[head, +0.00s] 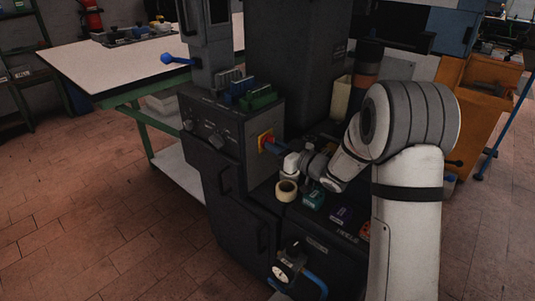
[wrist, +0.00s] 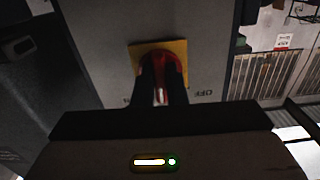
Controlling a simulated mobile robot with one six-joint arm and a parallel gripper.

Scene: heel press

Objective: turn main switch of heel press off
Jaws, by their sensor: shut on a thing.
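The heel press (head: 232,125) is a dark grey machine in the middle of the head view. Its main switch (head: 267,141) is a red knob on a yellow plate on the side of its control box. In the wrist view the red knob (wrist: 160,62) sits on the yellow plate (wrist: 135,52), with an OFF label to its right that appears upside down. My gripper (wrist: 161,90) is shut on the red knob, one dark finger on each side. The fingers hide part of the knob, so I cannot tell its exact angle. In the head view my gripper (head: 277,150) reaches the switch from the right.
A roll of tape (head: 287,191) and a green box (head: 313,199) lie on the press's ledge below my wrist. A gauge (head: 288,264) is at the lower front. A white-topped table (head: 115,65) stands behind left. The floor at left is clear.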

